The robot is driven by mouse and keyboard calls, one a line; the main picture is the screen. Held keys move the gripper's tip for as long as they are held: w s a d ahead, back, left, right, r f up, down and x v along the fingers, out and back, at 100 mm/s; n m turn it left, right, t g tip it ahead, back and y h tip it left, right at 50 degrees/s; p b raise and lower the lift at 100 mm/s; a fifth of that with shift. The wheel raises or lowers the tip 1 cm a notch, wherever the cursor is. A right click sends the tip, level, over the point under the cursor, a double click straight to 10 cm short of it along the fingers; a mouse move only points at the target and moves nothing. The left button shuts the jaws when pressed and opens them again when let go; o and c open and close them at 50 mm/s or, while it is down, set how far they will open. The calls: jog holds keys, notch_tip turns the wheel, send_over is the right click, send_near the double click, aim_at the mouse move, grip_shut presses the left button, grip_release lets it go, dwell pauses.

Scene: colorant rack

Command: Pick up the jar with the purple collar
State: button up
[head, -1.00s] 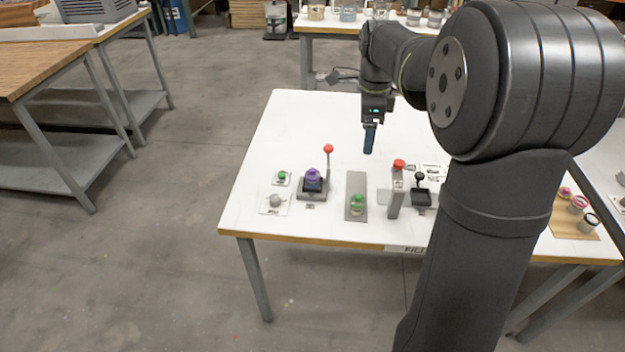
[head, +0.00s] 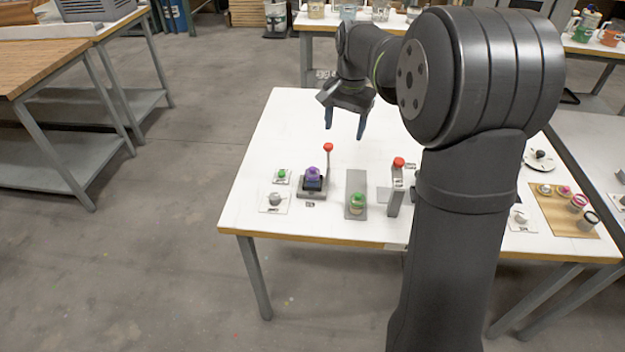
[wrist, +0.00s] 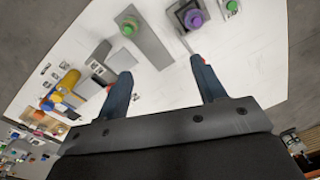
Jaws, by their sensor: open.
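The jar with the purple collar (head: 312,174) stands in a dark clamp-like holder (head: 313,188) beside a red-knobbed lever, on the left half of the white table. Its purple top also shows near the top edge of the wrist view (wrist: 194,18). My gripper (head: 345,130) is open and empty, above the table, behind and to the right of the jar in the head view. Both fingers show in the wrist view (wrist: 162,68), with the jar beyond the right fingertip and apart from it.
The lever's red knob (head: 328,147) rises close beside the jar. A green-topped jar (head: 357,201) stands on a grey plate to the right, with a red-topped post (head: 398,163) beyond. A green button (head: 282,173) and grey knob (head: 275,198) are left. The table's back left is clear.

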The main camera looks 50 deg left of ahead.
jog(key=s+a+f+n, duration=0.2)
jog(key=a+n, duration=0.3)
jog(key=n, duration=1)
send_over(313, 167)
jog(key=d, duration=0.1)
jog(key=shift+y, duration=0.4)
notch_tip(313, 167, down, 11)
jog(key=shift+s+f, duration=0.1)
jog(key=shift+a+f, duration=0.25)
jog(key=shift+f, duration=1.25)
jog(key=shift+a+f, duration=0.2)
jog(key=shift+f, duration=1.25)
jog(key=c, duration=1.1)
